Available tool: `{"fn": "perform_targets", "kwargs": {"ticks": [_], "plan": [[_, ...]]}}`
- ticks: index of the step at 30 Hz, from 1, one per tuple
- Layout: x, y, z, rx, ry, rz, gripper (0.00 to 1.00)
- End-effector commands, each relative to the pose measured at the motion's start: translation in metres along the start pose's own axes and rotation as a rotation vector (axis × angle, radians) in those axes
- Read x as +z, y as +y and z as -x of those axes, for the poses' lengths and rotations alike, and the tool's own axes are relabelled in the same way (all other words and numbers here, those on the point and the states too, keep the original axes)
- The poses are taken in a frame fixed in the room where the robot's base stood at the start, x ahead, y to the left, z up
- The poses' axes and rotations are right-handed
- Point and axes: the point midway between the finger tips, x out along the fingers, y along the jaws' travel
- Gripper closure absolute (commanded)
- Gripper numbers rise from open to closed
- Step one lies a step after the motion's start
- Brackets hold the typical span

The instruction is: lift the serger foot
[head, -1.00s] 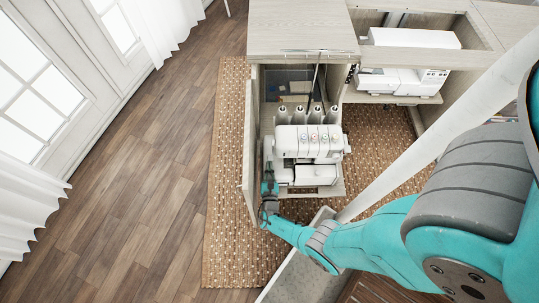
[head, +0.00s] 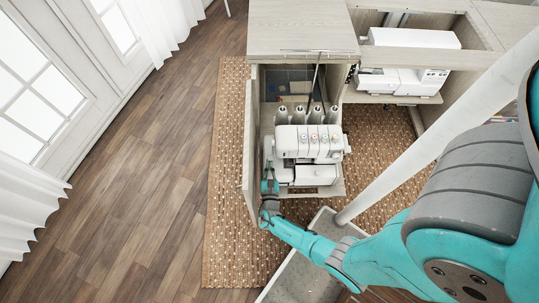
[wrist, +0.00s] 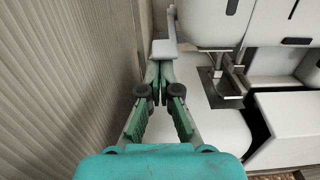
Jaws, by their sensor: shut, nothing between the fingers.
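The white serger (head: 310,146) stands in the open cabinet bay, with several thread cones behind its top. In the wrist view, its dark metal presser foot (wrist: 222,88) sits under the head, right of my fingers. A pale lever with a flat pad (wrist: 164,48) stands just beyond my fingertips, near the cabinet's side panel. My gripper (wrist: 157,86) is shut and empty, with its tips close under that pad; I cannot tell whether they touch it. In the head view, my gripper (head: 268,172) is at the serger's left side, and its fingertips are hard to make out.
The open cabinet door (head: 249,150) stands close to the left of my gripper. A second white sewing machine (head: 400,80) sits in the bay to the right. A woven rug (head: 228,200) lies under the cabinet. The wooden floor on the left is clear.

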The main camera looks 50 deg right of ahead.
Motion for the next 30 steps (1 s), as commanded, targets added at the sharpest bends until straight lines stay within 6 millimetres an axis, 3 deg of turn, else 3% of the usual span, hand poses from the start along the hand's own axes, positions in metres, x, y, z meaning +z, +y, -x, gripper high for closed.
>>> {"fn": "perform_targets", "kwargs": {"ticks": [30], "plan": [[0.0056,0.0,0.0029,0.001,0.0,0.0,1.0]]}}
